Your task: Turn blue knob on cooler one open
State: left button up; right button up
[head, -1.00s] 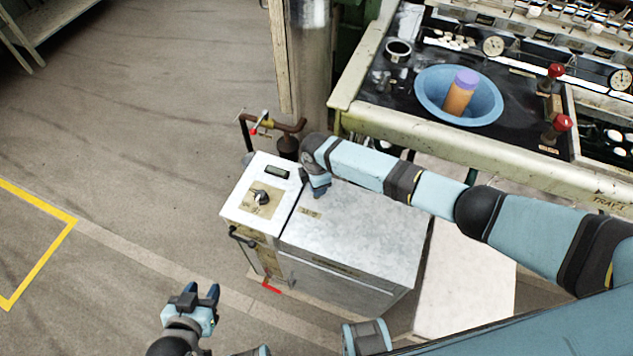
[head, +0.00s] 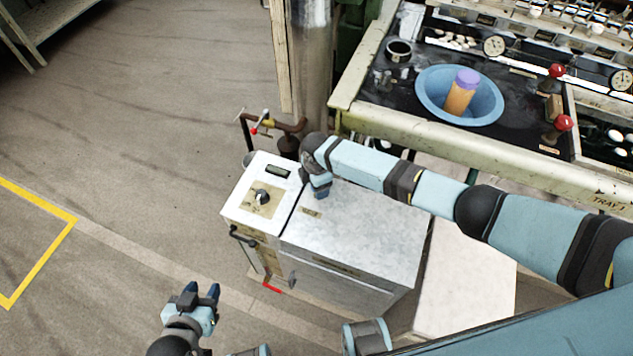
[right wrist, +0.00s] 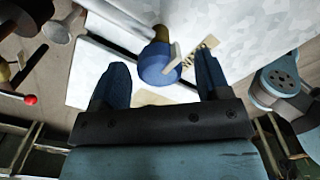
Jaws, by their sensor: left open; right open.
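Cooler one seems to be the white metal box (head: 365,235) in the middle of the head view, with a tan panel and a dark dial (head: 262,197) on its left part. In the right wrist view, a blue knob (right wrist: 157,70) with a brass-coloured collar stands beside a small label. My right gripper (right wrist: 161,62) is open, with its fingers on either side of the knob in that view; contact is unclear. In the head view my right wrist largely hides this spot. My left gripper (head: 202,288) is open and empty, low over the floor.
A pipe with a red-handled valve (head: 258,128) stands behind the box. The reeling bench (head: 450,138) with a blue basin (head: 430,90) and red-topped levers (head: 563,122) is at the right. The floor at left is clear.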

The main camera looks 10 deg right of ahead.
notch_tip(320, 180, up, 14)
jog(key=p, duration=0.1)
dwell(0.5)
jog(key=shift+f, duration=0.1)
